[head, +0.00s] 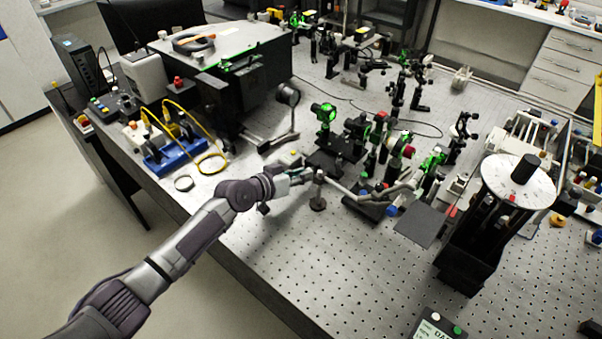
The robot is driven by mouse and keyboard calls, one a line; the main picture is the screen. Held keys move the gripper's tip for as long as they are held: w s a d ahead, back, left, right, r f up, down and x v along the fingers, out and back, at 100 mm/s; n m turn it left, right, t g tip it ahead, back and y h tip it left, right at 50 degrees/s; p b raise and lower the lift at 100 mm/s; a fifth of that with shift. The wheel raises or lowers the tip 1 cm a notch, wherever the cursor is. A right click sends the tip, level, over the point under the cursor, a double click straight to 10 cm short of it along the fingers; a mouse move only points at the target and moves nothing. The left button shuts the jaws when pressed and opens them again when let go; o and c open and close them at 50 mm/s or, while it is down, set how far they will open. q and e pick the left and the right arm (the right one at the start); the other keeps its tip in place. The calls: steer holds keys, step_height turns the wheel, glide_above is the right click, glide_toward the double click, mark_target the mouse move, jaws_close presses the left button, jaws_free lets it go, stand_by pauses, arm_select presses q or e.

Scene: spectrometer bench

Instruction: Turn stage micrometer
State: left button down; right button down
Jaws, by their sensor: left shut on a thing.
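My left gripper (303,174) reaches in from the lower left over the front part of the optical table. Its fingers are shut on a small part, apparently the stage micrometer, beside a short post (318,190). The part is mostly hidden by the fingers, so its markings and turn cannot be read. A black stage plate (328,164) with mounts on it stands just behind the gripper. My right gripper is not in view.
The perforated optical table (300,270) is clear in front of the gripper. A grey bent tube (350,190) and several green-lit optic mounts stand close to the right. A blue tray with yellow cables (170,152) is at the left. A tall black stand with white disc (515,182) is at right.

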arm_select(q)
steer(key=shift+m+t+y+p, duration=0.3)
steer(key=shift+m+y+p, duration=0.15)
steer(key=shift+m, duration=0.25)
steer(key=c, duration=1.1)
jaws_free()
steer(key=v, duration=1.2)
